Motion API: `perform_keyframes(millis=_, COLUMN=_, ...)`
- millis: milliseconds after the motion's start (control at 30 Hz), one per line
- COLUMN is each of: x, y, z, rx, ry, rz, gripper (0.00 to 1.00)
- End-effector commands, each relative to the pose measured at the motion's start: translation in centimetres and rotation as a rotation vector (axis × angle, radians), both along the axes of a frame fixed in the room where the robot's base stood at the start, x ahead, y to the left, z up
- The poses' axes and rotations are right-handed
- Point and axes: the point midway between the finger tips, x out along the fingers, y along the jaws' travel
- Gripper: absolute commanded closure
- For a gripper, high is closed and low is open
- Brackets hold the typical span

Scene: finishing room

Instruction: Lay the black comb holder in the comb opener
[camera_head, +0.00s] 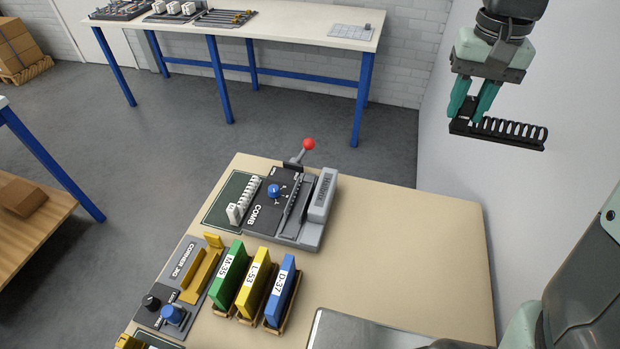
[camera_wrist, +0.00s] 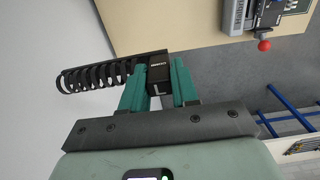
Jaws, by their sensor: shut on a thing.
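My gripper (camera_head: 474,111) is high at the right in the head view, shut on the black comb holder (camera_head: 515,131). The holder has a solid block at one end, between my fingers, and a row of black rings reaching to the right. In the wrist view the holder (camera_wrist: 100,74) reaches left from between my green fingertips (camera_wrist: 158,78). The comb opener (camera_head: 285,207) stands on the beige table, well to the left of and below my gripper. It is a dark grey machine marked COMB, with a blue knob and a red-balled lever (camera_head: 309,144). Part of it shows in the wrist view (camera_wrist: 238,14).
The beige table (camera_head: 410,245) is clear right of the opener. Green, yellow and blue books (camera_head: 255,284) stand in holders in front of it, beside a corner jig (camera_head: 178,290). A grey plate (camera_head: 365,335) lies at the front. A white wall is close to my gripper.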

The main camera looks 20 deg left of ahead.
Motion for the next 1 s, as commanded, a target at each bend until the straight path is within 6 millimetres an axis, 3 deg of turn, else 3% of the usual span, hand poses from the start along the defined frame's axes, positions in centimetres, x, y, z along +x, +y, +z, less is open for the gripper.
perform_keyframes(millis=267, x=0.0, y=0.2, z=-0.1, rx=0.000, ry=0.001, rz=0.008, gripper=1.00)
perform_keyframes(millis=433, x=0.4, y=2.7, z=-2.1, rx=-0.005, ry=0.006, rz=0.136, gripper=1.00)
perform_keyframes(millis=567, x=0.5, y=7.2, z=-5.3, rx=-0.011, ry=0.008, rz=0.358, gripper=1.00)
perform_keyframes(millis=733, x=-0.7, y=14.0, z=-10.2, rx=-0.016, ry=0.009, rz=0.709, gripper=1.00)
perform_keyframes(millis=1000, x=-5.6, y=23.2, z=-17.4, rx=-0.012, ry=0.008, rz=1.234, gripper=1.00)
